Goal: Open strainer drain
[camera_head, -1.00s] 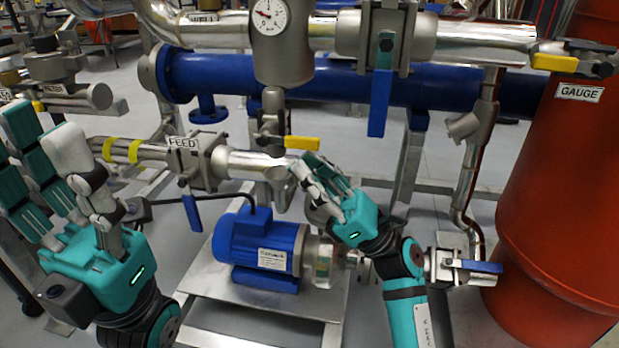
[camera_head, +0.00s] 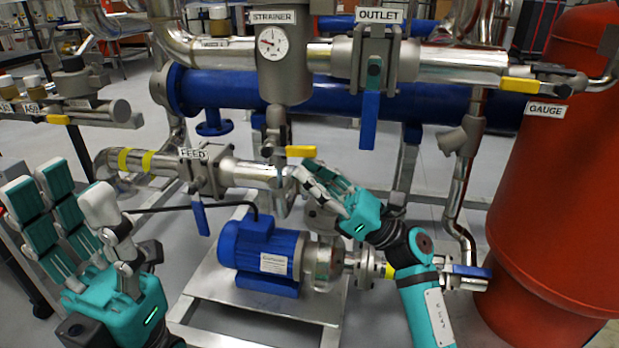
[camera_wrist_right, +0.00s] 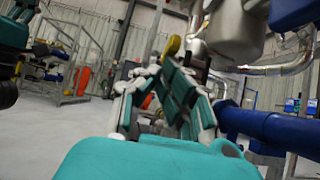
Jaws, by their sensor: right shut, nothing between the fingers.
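The strainer (camera_head: 284,80) is a grey vertical body with a round dial gauge and a STRAINER label. Below it hangs its drain valve (camera_head: 275,128), with a yellow lever (camera_head: 300,151) lying roughly horizontal, pointing right. My right gripper (camera_head: 312,177) is shut and empty just below the lever; contact cannot be told. In the right wrist view, the fingers (camera_wrist_right: 172,95) are close together below the yellow lever (camera_wrist_right: 172,46), with the strainer body (camera_wrist_right: 235,32) beside it. My left gripper (camera_head: 75,205) is open and empty at the lower left, away from the strainer.
The FEED valve (camera_head: 203,175) with a blue lever is left of the drain. The OUTLET valve (camera_head: 371,90) is to the right. A blue pump motor (camera_head: 260,250) stands below. A thick blue pipe (camera_head: 340,100) runs behind the strainer. A red tank (camera_head: 555,200) stands at right.

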